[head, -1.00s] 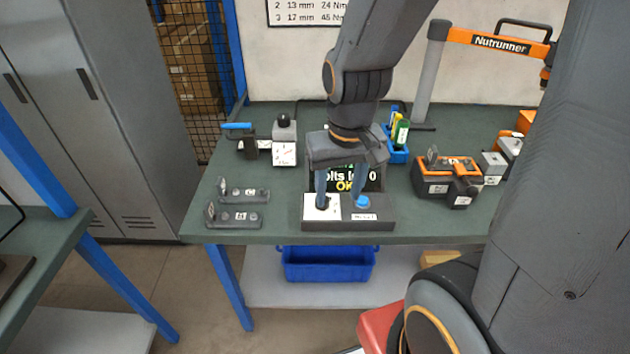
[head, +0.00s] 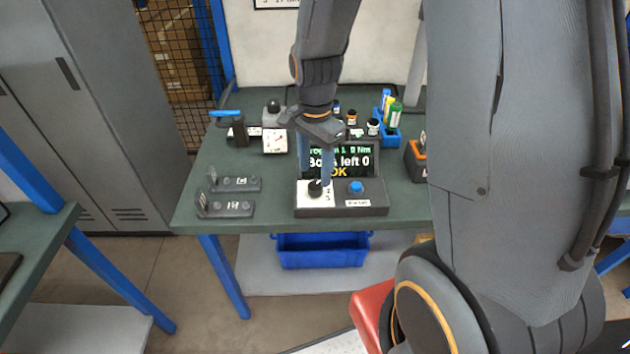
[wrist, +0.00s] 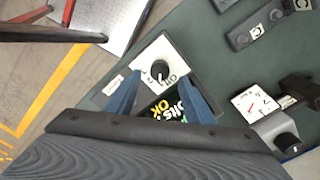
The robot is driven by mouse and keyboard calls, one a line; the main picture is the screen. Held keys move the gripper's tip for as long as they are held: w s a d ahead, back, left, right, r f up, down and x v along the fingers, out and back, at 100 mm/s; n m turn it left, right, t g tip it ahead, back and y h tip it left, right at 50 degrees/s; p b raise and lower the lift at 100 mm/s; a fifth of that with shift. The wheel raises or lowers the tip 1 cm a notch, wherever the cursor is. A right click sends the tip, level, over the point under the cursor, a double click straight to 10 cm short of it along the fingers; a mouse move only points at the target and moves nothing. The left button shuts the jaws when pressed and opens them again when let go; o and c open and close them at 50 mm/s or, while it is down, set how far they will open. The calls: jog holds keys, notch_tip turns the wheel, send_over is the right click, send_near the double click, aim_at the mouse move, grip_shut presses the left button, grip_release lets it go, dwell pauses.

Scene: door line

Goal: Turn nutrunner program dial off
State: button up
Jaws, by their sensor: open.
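The nutrunner program dial (head: 315,188) is a black round knob on a white plate at the left of a dark control box (head: 345,210). It also shows in the wrist view (wrist: 160,69), just ahead of and between my fingertips. Its plate bears small marks, but I cannot tell which one the knob points to. My gripper (head: 316,176) is open, its blue fingers pointing down over the dial plate; they also show in the wrist view (wrist: 160,82). Whether they touch the knob is unclear. The box's screen (head: 352,162) reads "Bolts left 0" and "OK".
A blue button (head: 356,187) sits right of the dial. Two dark fixtures (head: 226,205) lie on the green bench to the left. A gauge block (head: 275,141) stands behind, and a blue holder with bottles (head: 388,136) is at the back right. A blue bin (head: 322,250) is below.

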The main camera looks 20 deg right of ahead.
aim_at(315, 185)
jog(key=shift+f+p, duration=0.35)
jog(key=shift+f, duration=2.15)
jog(key=c, duration=1)
jog(key=shift+c, duration=0.2)
jog(key=shift+n, duration=0.4)
jog(key=n+p, duration=0.1)
jog(key=n, duration=0.2)
jog(key=shift+n+p, duration=0.65)
jog(key=shift+n, duration=1.45)
